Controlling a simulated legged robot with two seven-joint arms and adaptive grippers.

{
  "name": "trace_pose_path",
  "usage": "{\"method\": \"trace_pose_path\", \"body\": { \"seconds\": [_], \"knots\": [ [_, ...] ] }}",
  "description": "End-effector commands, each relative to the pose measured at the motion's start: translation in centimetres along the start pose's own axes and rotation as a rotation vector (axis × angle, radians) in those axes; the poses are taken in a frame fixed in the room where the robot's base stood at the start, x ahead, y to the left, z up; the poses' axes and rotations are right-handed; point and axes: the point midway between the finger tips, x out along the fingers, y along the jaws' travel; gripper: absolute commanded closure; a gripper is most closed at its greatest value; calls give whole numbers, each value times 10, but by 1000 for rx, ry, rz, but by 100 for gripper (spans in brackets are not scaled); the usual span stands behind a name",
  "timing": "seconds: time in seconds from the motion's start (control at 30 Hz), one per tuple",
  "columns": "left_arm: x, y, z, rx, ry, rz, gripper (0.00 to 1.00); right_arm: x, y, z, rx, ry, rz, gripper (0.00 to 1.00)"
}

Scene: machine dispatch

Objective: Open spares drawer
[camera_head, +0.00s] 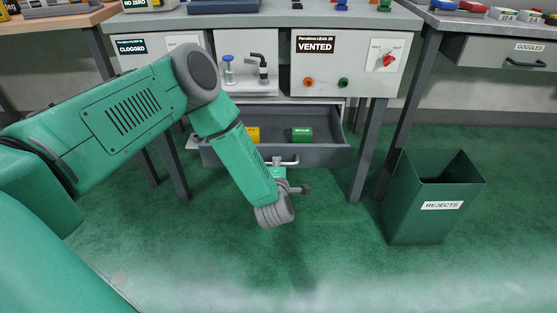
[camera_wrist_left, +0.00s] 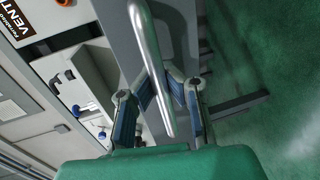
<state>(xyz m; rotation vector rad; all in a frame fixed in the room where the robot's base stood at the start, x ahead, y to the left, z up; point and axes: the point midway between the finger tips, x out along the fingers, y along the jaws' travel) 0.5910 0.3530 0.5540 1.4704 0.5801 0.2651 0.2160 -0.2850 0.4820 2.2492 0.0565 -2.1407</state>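The spares drawer (camera_head: 325,157) under the middle bench stands pulled out, and its inside shows. A yellow box (camera_head: 252,135) and a green box (camera_head: 302,135) lie in it. Its metal bar handle (camera_head: 291,162) is on the front face. My left gripper (camera_head: 278,163) is at this handle, partly hidden by my wrist. In the left wrist view the handle (camera_wrist_left: 150,50) passes between the two fingers of my left gripper (camera_wrist_left: 159,88). The fingers bend inward and look closed around the bar. My right gripper is not in view.
A green rejects bin (camera_head: 415,215) stands on the floor at right. Bench legs (camera_head: 369,150) flank the drawer. A goggles drawer (camera_head: 505,52) is shut at the upper right. The green floor in front is clear.

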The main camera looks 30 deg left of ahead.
Motion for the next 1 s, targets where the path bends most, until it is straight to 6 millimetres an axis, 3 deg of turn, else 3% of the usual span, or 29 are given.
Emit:
{"method": "trace_pose_path", "body": {
  "seconds": [0.03,0.4,0.5,0.83,1.0],
  "knots": [
    [2,0,-9,6,20,4,100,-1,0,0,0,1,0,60],
    [2,0,-9,6,20,5,100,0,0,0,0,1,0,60],
    [1,0,-7,6,18,4,68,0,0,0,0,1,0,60],
    [-2,1,-1,5,9,4,68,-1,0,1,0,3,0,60],
    [-21,0,0,4,7,0,68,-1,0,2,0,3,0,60]
  ]
}}
